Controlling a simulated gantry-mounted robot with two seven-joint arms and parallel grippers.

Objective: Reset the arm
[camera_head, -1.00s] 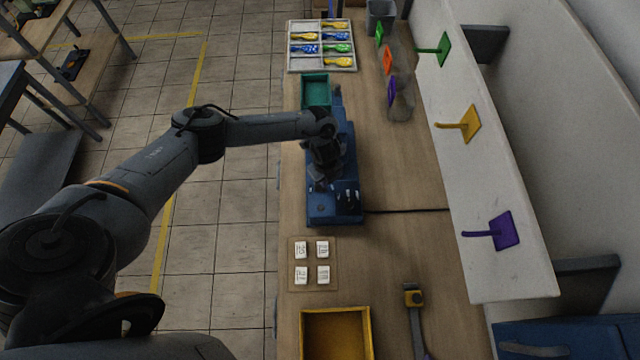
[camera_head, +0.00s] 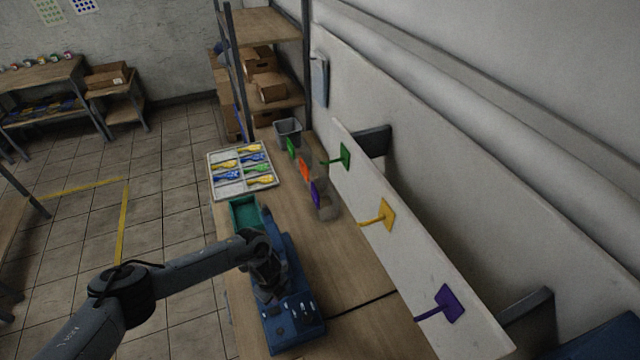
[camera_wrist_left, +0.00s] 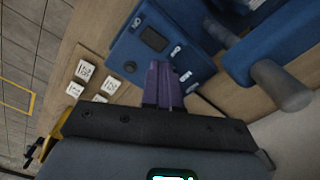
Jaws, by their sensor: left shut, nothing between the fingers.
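My left arm comes in from the lower left in the head view. Its left gripper (camera_head: 268,285) hangs over the blue printing machine (camera_head: 292,333) on the wooden workbench. In the left wrist view the fingers of the left gripper (camera_wrist_left: 163,85) are together and empty, close above the machine's panel (camera_wrist_left: 160,40) with its dark screen and white switches. Whether the fingertips touch the panel cannot be told. My right arm and gripper are not in view.
A white board (camera_head: 400,240) with colored hooks runs along the right. White blocks (camera_wrist_left: 84,70) lie beside the machine. Floor left of the bench is clear.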

